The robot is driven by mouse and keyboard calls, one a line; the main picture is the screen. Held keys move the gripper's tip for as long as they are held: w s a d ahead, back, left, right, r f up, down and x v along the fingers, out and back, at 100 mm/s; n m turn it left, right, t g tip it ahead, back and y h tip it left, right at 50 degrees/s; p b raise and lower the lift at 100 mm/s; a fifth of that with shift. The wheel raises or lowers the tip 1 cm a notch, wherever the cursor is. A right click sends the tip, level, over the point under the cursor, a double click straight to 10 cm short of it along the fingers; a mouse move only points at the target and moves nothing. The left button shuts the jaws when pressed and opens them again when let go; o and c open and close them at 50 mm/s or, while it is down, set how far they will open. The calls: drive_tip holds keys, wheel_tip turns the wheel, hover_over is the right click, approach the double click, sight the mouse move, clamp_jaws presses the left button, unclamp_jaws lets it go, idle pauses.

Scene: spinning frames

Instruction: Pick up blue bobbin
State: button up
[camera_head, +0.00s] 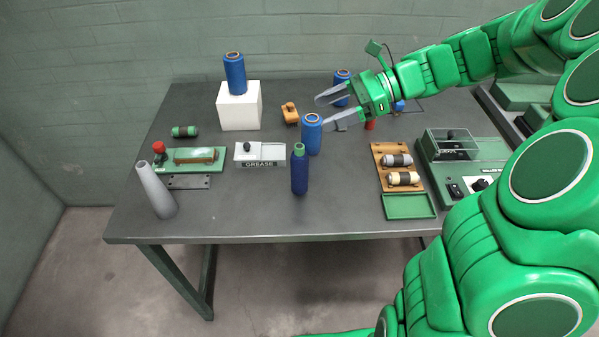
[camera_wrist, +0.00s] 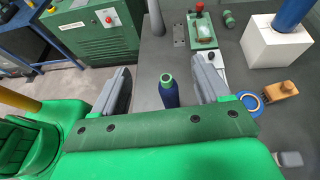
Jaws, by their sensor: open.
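Several blue bobbins stand about the table. One blue bobbin (camera_head: 235,73) is upright on a white block; it also shows at the top right of the wrist view (camera_wrist: 290,14). A second blue bobbin (camera_head: 312,133) stands upright near the table's middle, just below my gripper in the head view. A third blue bobbin (camera_head: 342,78) stands behind my gripper, partly hidden by it. My gripper (camera_head: 322,112) is open and empty above the table. In the wrist view its fingers (camera_wrist: 161,78) are spread apart, with a dark blue bottle (camera_wrist: 169,95) with a green cap visible between them.
The bottle (camera_head: 299,172) stands in front of the second bobbin. A grease box (camera_head: 260,154) is left of it, and an orange-brown block (camera_head: 290,114) is behind. A wooden rack (camera_head: 390,164) is at right. A grey cone (camera_head: 157,192) stands front left. The front centre is clear.

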approach(299, 166)
wheel_tip(299, 166, down, 3)
drive_tip(key=w+a, duration=0.2)
drive_tip(key=shift+x, duration=3.9)
drive_tip(key=shift+d+f, duration=0.1)
drive_tip(key=shift+f, duration=0.1)
drive_tip(key=c, duration=1.1)
